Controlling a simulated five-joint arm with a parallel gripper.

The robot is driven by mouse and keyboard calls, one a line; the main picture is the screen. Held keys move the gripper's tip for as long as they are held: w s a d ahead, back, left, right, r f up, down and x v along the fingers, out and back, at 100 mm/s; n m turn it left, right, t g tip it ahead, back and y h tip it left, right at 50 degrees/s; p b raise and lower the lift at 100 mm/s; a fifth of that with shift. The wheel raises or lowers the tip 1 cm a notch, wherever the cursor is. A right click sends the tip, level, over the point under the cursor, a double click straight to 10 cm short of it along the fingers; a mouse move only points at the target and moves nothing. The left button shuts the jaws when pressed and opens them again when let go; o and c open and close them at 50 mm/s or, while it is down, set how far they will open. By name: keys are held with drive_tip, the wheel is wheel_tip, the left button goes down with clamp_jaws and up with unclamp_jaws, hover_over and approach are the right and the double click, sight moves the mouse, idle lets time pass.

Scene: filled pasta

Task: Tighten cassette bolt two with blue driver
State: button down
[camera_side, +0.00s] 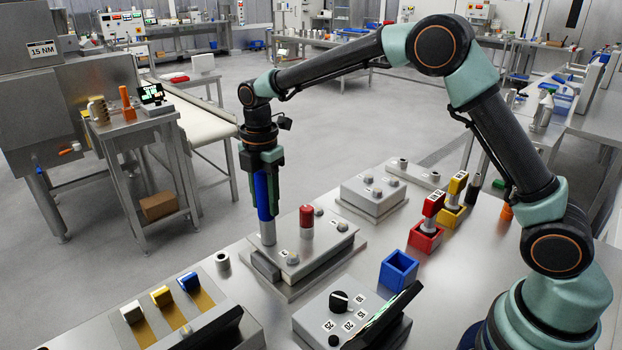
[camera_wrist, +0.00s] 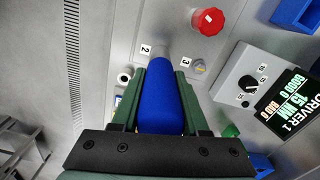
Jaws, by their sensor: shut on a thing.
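My gripper (camera_side: 265,178) points down and is shut on the blue driver (camera_side: 262,196), which also shows between the green fingers in the wrist view (camera_wrist: 165,100). The driver is upright, its silver socket (camera_side: 268,233) at the left end of the grey cassette block (camera_side: 325,262). In the wrist view the driver's far end lies beside the label 2 (camera_wrist: 146,50). Bolt two itself is hidden, so I cannot tell whether the socket touches it. Another bolt (camera_side: 292,258) shows nearby, beside label 3 in the wrist view (camera_wrist: 200,66).
A red knob (camera_side: 306,220) stands on the cassette. A dial box (camera_side: 350,312) and screen, reading 15 NM in the wrist view (camera_wrist: 287,105), are in front. The blue holder (camera_side: 399,270) is empty. Red (camera_side: 433,205) and yellow (camera_side: 456,186) drivers stand in holders at right.

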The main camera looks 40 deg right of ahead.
sight(263, 177)
idle(0.4)
drive_tip(key=shift+r, duration=2.55)
